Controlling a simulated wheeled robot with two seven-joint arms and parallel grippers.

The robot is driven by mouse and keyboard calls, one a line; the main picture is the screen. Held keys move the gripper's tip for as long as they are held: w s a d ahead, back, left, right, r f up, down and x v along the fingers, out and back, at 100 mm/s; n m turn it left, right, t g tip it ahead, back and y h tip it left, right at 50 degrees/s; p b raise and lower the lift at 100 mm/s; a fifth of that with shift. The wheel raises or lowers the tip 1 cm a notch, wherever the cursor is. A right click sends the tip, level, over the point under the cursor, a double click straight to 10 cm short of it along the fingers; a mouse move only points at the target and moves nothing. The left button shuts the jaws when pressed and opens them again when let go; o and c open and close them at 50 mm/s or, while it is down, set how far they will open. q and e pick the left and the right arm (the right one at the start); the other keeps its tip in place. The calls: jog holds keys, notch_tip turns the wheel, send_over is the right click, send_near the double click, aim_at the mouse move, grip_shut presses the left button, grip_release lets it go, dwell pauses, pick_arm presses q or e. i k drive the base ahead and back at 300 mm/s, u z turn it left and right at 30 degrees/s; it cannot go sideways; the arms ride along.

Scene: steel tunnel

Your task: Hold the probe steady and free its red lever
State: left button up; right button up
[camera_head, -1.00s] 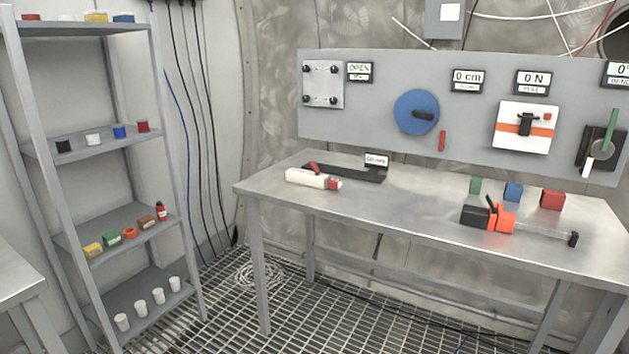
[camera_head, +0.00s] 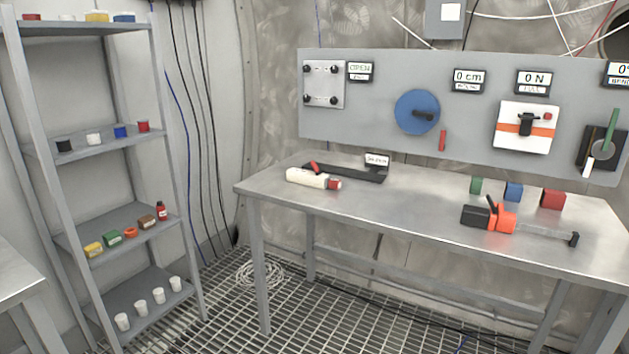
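A white cylinder with a red end, which looks like the probe (camera_head: 305,178), lies on the left part of the steel table (camera_head: 420,215). A small red lever-like piece (camera_head: 314,167) shows just above it, at the left end of a black holder (camera_head: 360,173). I cannot tell whether this red piece is joined to the white cylinder or to the holder. A small display (camera_head: 377,160) stands at the holder's right end; its text is too small to read. Neither of my grippers is in view.
A black and orange tool (camera_head: 490,217) with a long thin shaft lies at the table's right, near green (camera_head: 475,185), blue (camera_head: 513,192) and red (camera_head: 552,199) blocks. A grey panel (camera_head: 380,120) with devices stands behind. A shelf rack (camera_head: 115,218) stands left. The table's middle is clear.

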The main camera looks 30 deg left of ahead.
aim_at(316, 167)
jog(key=u, duration=1.5)
jog(key=i, duration=2.9)
jog(key=z, duration=1.5)
